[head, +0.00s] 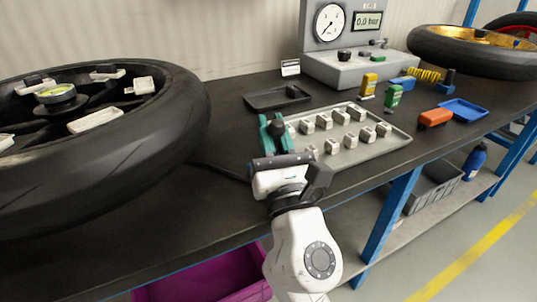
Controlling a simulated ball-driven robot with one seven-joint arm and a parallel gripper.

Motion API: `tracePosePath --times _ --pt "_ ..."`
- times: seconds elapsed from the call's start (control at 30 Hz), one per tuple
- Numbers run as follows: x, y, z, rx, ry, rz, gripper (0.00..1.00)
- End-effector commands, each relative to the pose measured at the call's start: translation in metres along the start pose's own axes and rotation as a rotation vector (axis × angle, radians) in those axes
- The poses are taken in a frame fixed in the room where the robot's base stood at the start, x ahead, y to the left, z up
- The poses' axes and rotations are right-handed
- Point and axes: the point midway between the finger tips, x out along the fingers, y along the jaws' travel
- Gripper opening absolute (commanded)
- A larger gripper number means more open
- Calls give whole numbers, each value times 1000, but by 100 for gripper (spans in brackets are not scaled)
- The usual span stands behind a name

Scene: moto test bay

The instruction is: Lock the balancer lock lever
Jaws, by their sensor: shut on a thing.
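My gripper (274,130) has teal fingers and stands over the bench at the left end of the grey tray, right of the big tyre. It is shut on a small dark thing (276,128), of which only a rounded dark part shows between the fingers. I cannot tell whether this is the lock lever's knob. The wheel (165,135) lies flat at the left, with a round, yellow-green-topped hub piece (56,94) at its centre. No other lock lever can be made out. My wrist hides the bench just below the fingers.
The grey tray (398,142) holds several small metal blocks. A black tray (262,103), a gauge box (345,65), yellow (368,85), green (393,98) and orange (435,118) items and a blue tray (466,108) are behind and right. A second wheel (440,55) lies at the back right.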

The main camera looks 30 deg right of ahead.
Motion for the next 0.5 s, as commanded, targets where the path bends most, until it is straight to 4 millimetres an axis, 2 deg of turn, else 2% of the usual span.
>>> tracePosePath --times 0.1,0.5 --pt "-8 1 3 11 -77 2 0" --pt "-19 -2 12 37 -214 -6 0"
